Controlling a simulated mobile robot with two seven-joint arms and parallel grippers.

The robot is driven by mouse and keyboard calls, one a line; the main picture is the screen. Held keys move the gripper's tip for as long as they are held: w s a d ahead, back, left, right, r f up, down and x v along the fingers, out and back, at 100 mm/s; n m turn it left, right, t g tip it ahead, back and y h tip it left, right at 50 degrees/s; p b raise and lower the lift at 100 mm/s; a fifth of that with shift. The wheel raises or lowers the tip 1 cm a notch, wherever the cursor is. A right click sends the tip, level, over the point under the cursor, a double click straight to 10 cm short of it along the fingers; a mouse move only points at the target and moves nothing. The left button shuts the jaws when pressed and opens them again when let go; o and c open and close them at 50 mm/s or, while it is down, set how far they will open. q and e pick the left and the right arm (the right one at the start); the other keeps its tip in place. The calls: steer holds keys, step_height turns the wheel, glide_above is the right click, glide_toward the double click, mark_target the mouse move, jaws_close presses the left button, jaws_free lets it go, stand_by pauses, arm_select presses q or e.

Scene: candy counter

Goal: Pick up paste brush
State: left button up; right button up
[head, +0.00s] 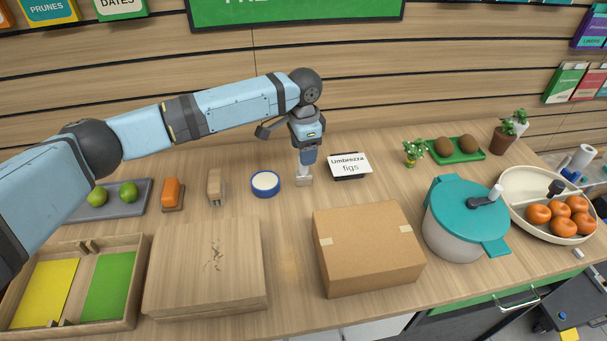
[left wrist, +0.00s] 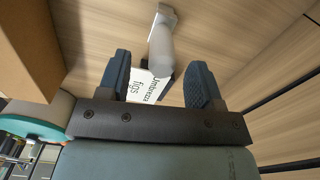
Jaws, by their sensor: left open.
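A pale object that looks like the paste brush (head: 304,179) stands on the counter, left of the "Umbrezza figs" sign (head: 350,165). In the left wrist view, the brush (left wrist: 161,45) shows as a whitish cylinder on a flat grey end. My left gripper (head: 307,161) points down just above it and hides its upper part. The left wrist view shows the left gripper (left wrist: 158,78) open, with the brush in line with the gap between the fingers. I cannot tell whether the fingers touch it. My right gripper is not in view.
A blue-rimmed round pot (head: 265,195) stands left of the brush. A cardboard box (head: 368,255) and a wooden board (head: 205,270) lie in front. A teal-lidded pot (head: 455,235) is at right. Narrow clear counter lies between box and board.

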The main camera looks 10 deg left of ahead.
arm_select(q)
step_height(320, 180, down, 5)
steer(key=shift+w+r, duration=0.1)
steer(key=c, duration=1)
steer(key=shift+r, duration=0.2)
